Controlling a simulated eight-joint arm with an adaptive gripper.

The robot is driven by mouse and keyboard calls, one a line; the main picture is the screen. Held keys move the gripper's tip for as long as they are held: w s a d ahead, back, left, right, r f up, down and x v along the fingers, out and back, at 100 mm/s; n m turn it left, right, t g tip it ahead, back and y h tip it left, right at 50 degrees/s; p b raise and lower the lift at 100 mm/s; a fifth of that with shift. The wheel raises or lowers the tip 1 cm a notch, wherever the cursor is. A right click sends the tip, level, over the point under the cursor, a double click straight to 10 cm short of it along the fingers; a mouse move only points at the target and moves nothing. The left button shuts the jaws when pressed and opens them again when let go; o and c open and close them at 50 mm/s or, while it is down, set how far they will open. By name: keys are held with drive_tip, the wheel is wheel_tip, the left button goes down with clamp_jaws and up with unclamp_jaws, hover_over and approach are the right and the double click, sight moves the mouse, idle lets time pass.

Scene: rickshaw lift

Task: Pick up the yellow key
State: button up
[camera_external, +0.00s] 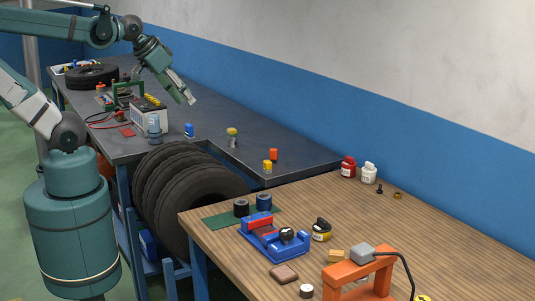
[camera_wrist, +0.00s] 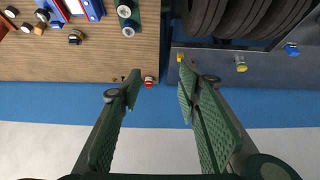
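No clear key shape shows. A small upright piece with a yellow head and grey lower part (camera_external: 232,135) stands on the dark bench; it also shows in the wrist view (camera_wrist: 241,63), right of my fingers. A smaller yellow piece (camera_external: 267,166) stands near that bench's front corner, and it shows in the wrist view (camera_wrist: 179,57) just beyond the right fingertip. I cannot tell which is the yellow key. My gripper (camera_external: 188,97) is above the dark bench, left of both pieces. In the wrist view its fingers (camera_wrist: 158,93) are wide apart with nothing between them.
An orange piece (camera_external: 273,154) and a blue piece (camera_external: 189,130) stand on the dark bench (camera_external: 215,110). A battery (camera_external: 149,112) stands farther left. The wooden bench (camera_external: 220,238) holds a blue vise (camera_external: 272,238) and an orange frame (camera_external: 350,275). The blue wall (camera_external: 300,115) runs behind.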

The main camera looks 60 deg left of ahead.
drive_tip(key=w, duration=0.2)
drive_tip(key=n+g+h+b, duration=0.2)
drive_tip(key=n+g+b, duration=0.45)
drive_tip(key=n, duration=1.05)
hover_over(267, 167)
drive_tip(key=w+a+p, duration=0.1)
drive_tip(key=a, duration=0.2)
drive_tip(key=shift+g, duration=0.25)
wheel_tip(267, 167, down, 28)
drive_tip(key=shift+d+f, duration=0.1)
drive_tip(key=shift+d, duration=0.05)
drive_tip(key=shift+w+f, duration=0.2)
drive_tip(key=shift+f, duration=0.45)
drive_tip(key=shift+f, duration=1.25)
